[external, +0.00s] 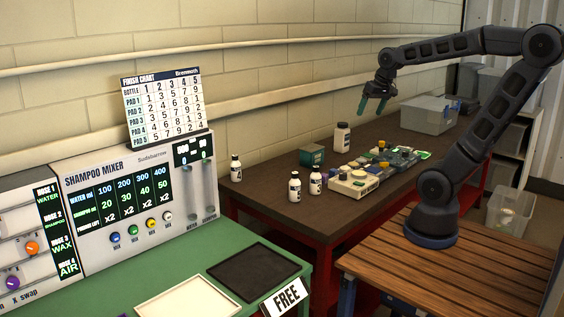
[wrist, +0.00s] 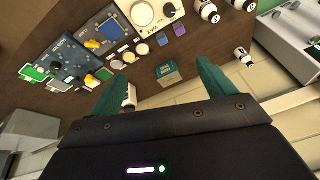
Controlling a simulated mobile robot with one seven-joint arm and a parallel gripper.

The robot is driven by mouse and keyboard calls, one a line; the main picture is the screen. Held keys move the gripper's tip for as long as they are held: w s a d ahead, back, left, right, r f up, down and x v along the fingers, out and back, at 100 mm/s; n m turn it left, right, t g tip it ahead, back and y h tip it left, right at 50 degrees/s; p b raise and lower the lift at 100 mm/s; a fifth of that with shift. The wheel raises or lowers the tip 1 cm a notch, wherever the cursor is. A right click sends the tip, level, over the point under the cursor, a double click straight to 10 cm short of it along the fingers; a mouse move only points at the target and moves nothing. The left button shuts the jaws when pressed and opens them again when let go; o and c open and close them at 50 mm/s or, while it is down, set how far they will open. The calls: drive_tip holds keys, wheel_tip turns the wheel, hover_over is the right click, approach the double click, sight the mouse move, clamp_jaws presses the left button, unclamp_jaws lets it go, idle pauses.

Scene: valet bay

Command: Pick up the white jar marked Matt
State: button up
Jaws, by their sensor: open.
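Several white jars with dark caps stand on the brown table. None has a label I can read, so I cannot tell which is marked Matt. A larger white jar (external: 342,138) stands at the back; in the wrist view, a white jar (wrist: 131,95) shows partly behind my left finger. Two small white jars (external: 295,188) (external: 316,183) stand near the front, and another small one (external: 236,171) stands at the far left. My gripper (external: 373,104) is open and empty, high above the back of the table. Its green fingers also show in the wrist view (wrist: 162,70).
A green box (external: 312,156) stands between the jars. A cream device (external: 353,185) and several small gadgets (external: 395,158) crowd the table's right half. The table's left front is bare.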

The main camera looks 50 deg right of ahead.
drive_tip(key=w+d+m, duration=0.4)
drive_tip(key=w+d, duration=0.1)
drive_tip(key=w, duration=0.4)
drive_tip(key=m+g+h, duration=0.4)
drive_tip(key=m+h, duration=0.1)
drive_tip(key=m, duration=0.6)
approach(341, 123)
wheel_tip(341, 123, down, 3)
drive_tip(key=x, duration=0.5)
drive_tip(key=shift+s+d+f, duration=0.15)
drive_tip(key=shift+d+f, duration=0.05)
drive_tip(key=shift+d, duration=0.15)
drive_tip(key=shift+s+x, duration=0.15)
drive_tip(key=shift+x, duration=1.15)
drive_tip(key=shift+s+x, duration=0.15)
drive_tip(key=shift+x, duration=1.15)
drive_tip(key=shift+d, duration=0.1)
drive_tip(key=shift+c, duration=0.2)
drive_tip(key=shift+r, duration=0.1)
drive_tip(key=c, duration=1.4)
